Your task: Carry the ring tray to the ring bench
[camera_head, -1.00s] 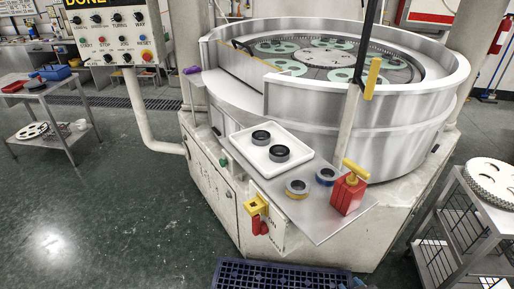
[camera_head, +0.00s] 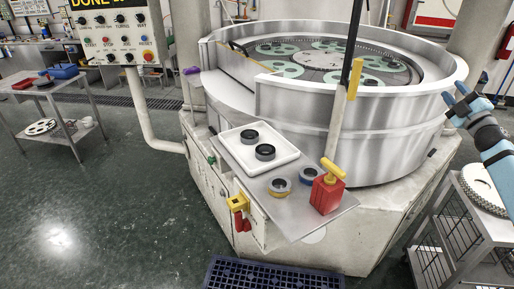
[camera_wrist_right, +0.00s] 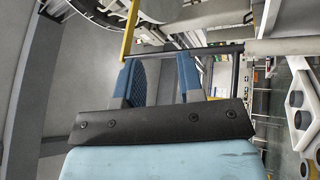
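A white ring tray (camera_head: 233,153) with two black rings (camera_head: 265,152) rests on the metal shelf (camera_head: 300,213) at the front of the lapping machine. My right gripper (camera_head: 455,98) is at the right edge of the head view, beside the machine's drum and well apart from the tray. Its two blue fingers stand apart with nothing between them, as the right wrist view (camera_wrist_right: 160,82) also shows. My left gripper is not in view. I cannot tell which table is the ring bench; a steel table (camera_head: 52,90) stands at the far left.
Two loose rings (camera_head: 280,186) and a red block with a yellow handle (camera_head: 328,193) share the shelf. A wire-sided cart (camera_head: 470,215) stands at the right. A blue grate (camera_head: 265,275) lies in front. The left floor is open.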

